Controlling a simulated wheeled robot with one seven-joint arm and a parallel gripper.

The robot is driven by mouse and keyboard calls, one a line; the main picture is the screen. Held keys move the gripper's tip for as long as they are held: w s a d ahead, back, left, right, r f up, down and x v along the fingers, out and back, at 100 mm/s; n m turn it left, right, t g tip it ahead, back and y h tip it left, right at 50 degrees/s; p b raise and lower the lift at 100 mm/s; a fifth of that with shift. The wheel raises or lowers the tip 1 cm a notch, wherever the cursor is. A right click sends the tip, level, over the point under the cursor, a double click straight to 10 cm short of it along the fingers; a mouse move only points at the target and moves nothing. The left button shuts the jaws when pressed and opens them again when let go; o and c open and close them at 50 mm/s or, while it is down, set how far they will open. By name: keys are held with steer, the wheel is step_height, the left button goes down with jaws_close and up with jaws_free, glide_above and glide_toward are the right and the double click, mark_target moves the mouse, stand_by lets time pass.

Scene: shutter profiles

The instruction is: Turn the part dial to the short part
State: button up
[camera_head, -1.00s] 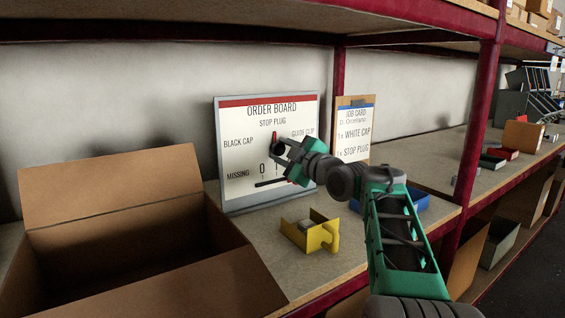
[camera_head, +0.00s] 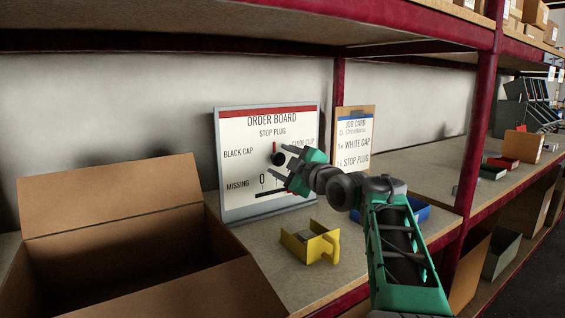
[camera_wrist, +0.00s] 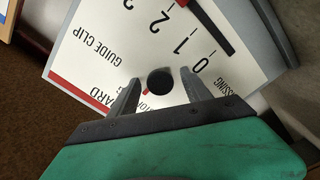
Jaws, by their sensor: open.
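The order board (camera_head: 238,200) stands on the shelf. It bears the words stop plug at top, black cap at left, guide clip at right, and missing with a number scale below. Its dial is a black knob (camera_head: 278,158) with a red pointer (camera_head: 275,147) directed up at stop plug. My gripper (camera_head: 285,162) is open and empty, in front of the knob and a little to its right. In the wrist view the knob (camera_wrist: 159,82) appears between the two fingertips; contact cannot be told. My gripper partly hides guide clip and the scale.
A job card (camera_head: 355,138) beside the board lists 1x white cap and 1x stop plug. A yellow bin (camera_head: 322,246) with a grey thing inside sits in front. A blue bin (camera_head: 421,213) is partly behind my arm. An open cardboard box (camera_head: 110,199) fills the left.

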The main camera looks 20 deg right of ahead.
steer(key=s+d, duration=0.1)
steer(key=s, duration=0.6)
steer(key=shift+s+d+p, duration=0.25)
steer(key=shift+s+p, duration=0.1)
steer(key=shift+p, duration=0.05)
steer(key=shift+r, duration=0.1)
